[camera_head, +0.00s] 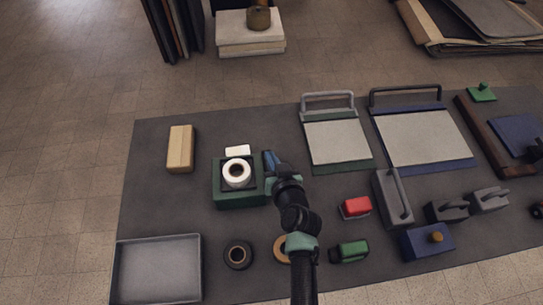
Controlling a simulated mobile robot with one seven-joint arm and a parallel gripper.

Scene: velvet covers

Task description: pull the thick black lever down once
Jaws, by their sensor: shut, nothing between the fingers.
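I cannot tell for sure which part is the thick black lever. A dark bar handle (405,89) stands up at the far edge of a blue-edged panel (425,138). A similar grey handle (327,97) stands at the far edge of a green-edged panel (338,142). My gripper (270,160) is shut and empty, left of both panels. It is just right of a green box (227,197) with a white ring on top. I cannot tell if it touches the box. My arm hides part of the mat and a tan ring.
A dark mat (235,115) carries a grey tray (158,270), a tan block (180,149), a dark ring (238,254), a red block (356,207), a green block (350,251), a blue box (428,242) and an upright grey block with a bar (391,197).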

